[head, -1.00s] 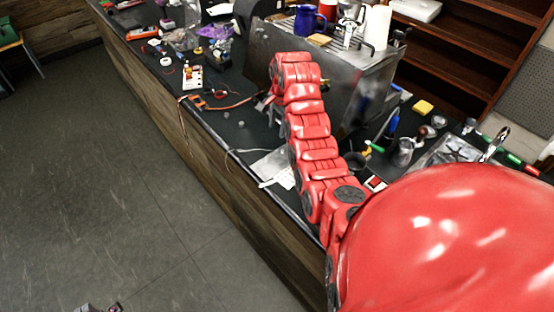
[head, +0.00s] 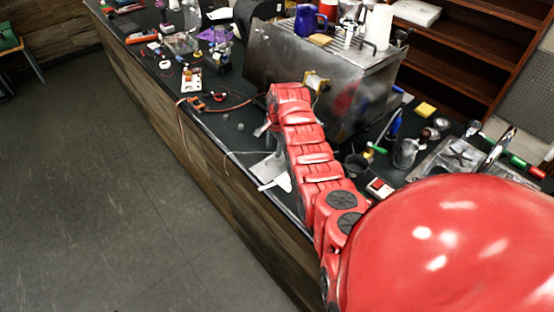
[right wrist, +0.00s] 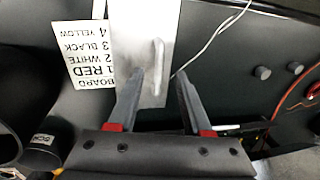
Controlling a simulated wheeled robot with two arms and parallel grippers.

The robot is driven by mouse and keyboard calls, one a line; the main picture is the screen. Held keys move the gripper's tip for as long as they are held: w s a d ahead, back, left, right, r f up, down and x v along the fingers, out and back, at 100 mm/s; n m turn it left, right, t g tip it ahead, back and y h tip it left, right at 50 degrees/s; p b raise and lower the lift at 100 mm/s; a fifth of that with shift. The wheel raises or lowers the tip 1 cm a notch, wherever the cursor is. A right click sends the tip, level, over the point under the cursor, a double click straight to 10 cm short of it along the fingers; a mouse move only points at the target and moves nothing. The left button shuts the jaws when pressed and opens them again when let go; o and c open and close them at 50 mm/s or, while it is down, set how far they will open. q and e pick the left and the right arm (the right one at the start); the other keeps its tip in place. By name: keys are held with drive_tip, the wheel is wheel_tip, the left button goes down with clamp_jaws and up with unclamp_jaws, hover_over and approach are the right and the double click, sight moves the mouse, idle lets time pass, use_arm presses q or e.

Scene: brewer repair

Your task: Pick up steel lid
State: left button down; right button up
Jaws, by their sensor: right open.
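The steel lid (right wrist: 146,28) is a flat grey metal plate with a raised bar handle (right wrist: 159,62) in the right wrist view. It lies on the dark counter, and part of it is hidden behind a finger. In the head view the lid (head: 265,167) shows as a pale plate near the counter's front edge, left of my right arm. My right gripper (right wrist: 160,76) is open, with its fingertips on either side of the handle's lower end. I cannot tell how far above the lid they are. My left gripper is not in view.
A printed label card (right wrist: 84,55) lies beside the lid. The large steel brewer (head: 290,65) stands behind my right arm. Tools and parts clutter the counter.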

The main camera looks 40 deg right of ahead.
sight(273, 154)
drive_tip(key=shift+w+f, duration=0.2)
drive_tip(key=shift+f, duration=1.3)
drive_tip(key=shift+d, duration=0.1)
clamp_jaws()
idle(0.4)
